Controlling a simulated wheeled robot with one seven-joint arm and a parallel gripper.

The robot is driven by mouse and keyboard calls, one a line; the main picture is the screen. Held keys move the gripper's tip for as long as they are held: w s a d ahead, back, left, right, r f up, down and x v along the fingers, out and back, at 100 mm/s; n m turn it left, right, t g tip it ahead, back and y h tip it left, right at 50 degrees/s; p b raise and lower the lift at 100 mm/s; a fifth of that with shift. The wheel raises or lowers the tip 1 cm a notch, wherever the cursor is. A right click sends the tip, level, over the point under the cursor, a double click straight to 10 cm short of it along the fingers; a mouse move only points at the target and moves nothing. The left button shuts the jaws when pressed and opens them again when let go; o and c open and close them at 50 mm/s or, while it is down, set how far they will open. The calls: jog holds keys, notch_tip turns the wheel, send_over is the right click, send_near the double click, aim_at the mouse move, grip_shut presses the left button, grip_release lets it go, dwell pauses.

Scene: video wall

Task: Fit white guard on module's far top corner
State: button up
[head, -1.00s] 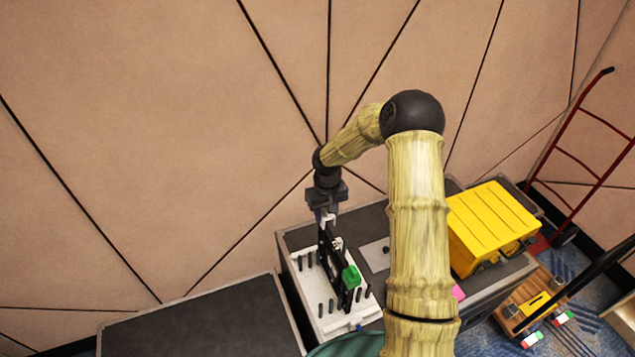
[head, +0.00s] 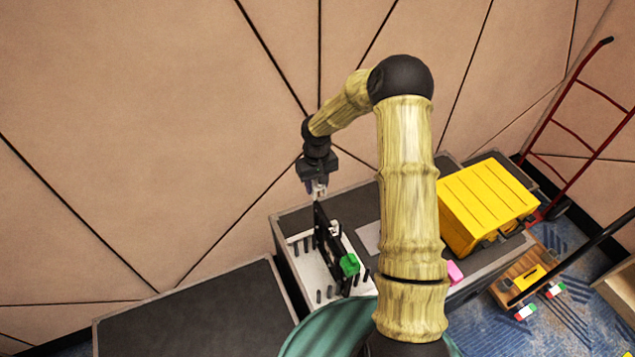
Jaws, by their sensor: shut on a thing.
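The module is a thin black upright panel (head: 324,238) standing in a white rack (head: 308,264) with black pegs, on a dark case. A green block (head: 349,264) sits at its near end. My gripper (head: 317,190) points down just above the module's far top corner. It is shut on a small pale piece, seemingly the white guard (head: 318,193), mostly hidden by the fingers. The piece appears just clear of the corner, though the exact gap is hard to tell. Another small whitish part (head: 335,229) shows beside the panel.
A yellow case (head: 488,205) stands to the right, past my arm. A pink item (head: 454,272) lies near its front. A dark case top (head: 195,318) at left is bare. A red hand truck (head: 580,130) leans at far right. The panelled wall is close behind.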

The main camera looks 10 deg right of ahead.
aim_at(317, 204)
notch_tip(317, 204, down, 3)
jog(key=shift+a+r+b, duration=0.1)
jog(key=shift+a+b, duration=0.05)
jog(key=shift+b, duration=0.65)
jog(key=shift+s+f+b, duration=0.1)
jog(key=shift+f+b, duration=0.25)
jog(key=shift+f, duration=0.45)
jog(key=shift+d, duration=0.2)
jog(key=shift+a, duration=0.2)
jog(key=shift+d, duration=0.1)
jog(key=shift+b, duration=0.3)
jog(key=shift+f+b, duration=1.4)
jog(key=shift+f, duration=0.4)
jog(key=shift+f+b, duration=0.35)
jog(key=shift+f, duration=0.15)
